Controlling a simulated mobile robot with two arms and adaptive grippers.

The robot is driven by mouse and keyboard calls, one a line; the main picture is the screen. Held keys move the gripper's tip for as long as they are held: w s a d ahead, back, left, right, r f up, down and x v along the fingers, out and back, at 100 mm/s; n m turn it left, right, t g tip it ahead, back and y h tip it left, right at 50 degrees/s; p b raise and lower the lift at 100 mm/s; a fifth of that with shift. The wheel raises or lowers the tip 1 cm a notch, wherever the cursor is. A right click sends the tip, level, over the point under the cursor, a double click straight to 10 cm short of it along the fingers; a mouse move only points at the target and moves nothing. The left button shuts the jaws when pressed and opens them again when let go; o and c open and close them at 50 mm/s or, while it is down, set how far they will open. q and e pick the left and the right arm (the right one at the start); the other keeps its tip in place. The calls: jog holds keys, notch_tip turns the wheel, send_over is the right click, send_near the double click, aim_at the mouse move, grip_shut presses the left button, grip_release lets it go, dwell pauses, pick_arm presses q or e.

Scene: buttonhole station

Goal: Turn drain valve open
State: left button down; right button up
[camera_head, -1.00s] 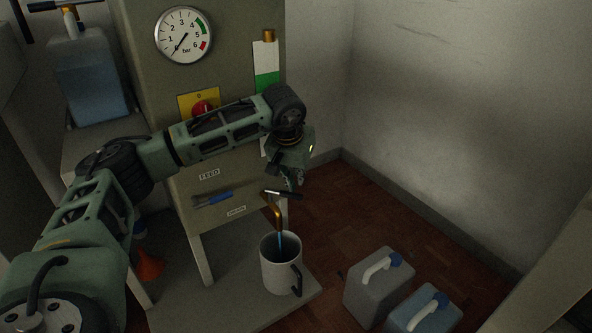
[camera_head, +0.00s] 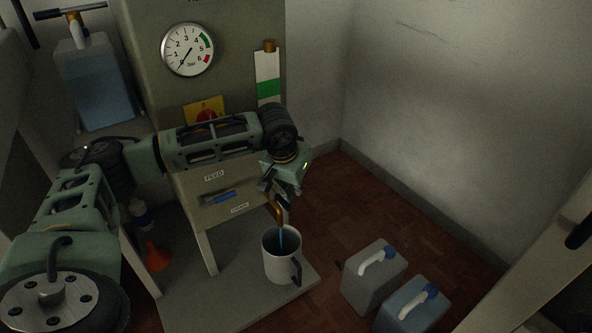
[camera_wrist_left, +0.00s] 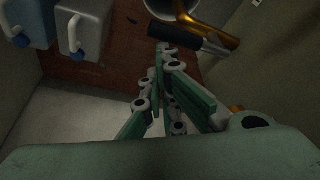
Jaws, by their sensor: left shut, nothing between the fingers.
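The drain valve is a copper pipe (camera_head: 278,212) under the DRAIN label (camera_head: 240,208), bent down over a grey mug (camera_head: 276,268). A thin blue streak shows below its spout. Its dark lever (camera_wrist_left: 175,37) lies sideways beside the copper pipe (camera_wrist_left: 208,18) in the left wrist view; in the head view my gripper mostly hides it. My left gripper (camera_head: 285,192) is shut and empty, just above the valve. In the left wrist view its fingertips (camera_wrist_left: 166,52) are close to the lever; I cannot tell if they touch. My right gripper is not in view.
The mug stands on a grey base plate (camera_head: 235,300). A blue FEED handle (camera_head: 219,197) is on the panel, left of the valve. Two jugs (camera_head: 374,276) (camera_head: 415,305) stand on the floor at right. An orange funnel (camera_head: 157,257) is at left. Floor behind the jugs is clear.

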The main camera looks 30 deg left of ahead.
pick_arm(q)
jog(key=shift+s, duration=0.1)
dwell(0.5)
jog(key=v, duration=1.2)
